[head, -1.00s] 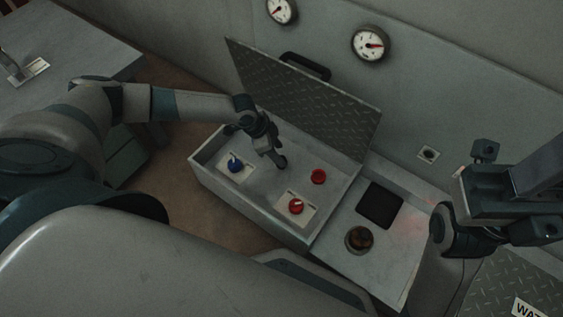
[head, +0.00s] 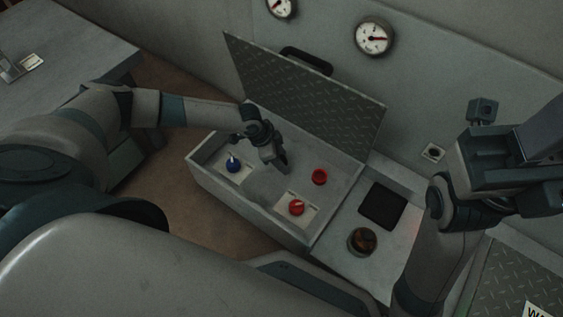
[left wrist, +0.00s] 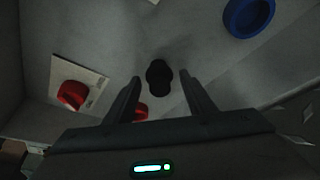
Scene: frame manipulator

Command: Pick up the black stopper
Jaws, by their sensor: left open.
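The black stopper (left wrist: 159,75) shows in the left wrist view as a small dark upright shape on the grey box floor. It lies just beyond and between the two fingertips of my left gripper (left wrist: 158,80), which is open with nothing between its fingers that I can see it touch. In the head view my left gripper (head: 279,164) reaches down into the open box from the left, behind the red knobs. There the stopper is not discernible, likely covered by the gripper. My right arm stands at the right; its jaw state cannot be made out.
The open box (head: 240,207) has a raised treadplate lid (head: 310,100) behind the gripper. Near it are a blue knob (head: 233,165), a red knob (head: 297,207) and a red ring-like part (head: 319,177). A black square recess (head: 382,206) and round brown opening (head: 362,241) lie right.

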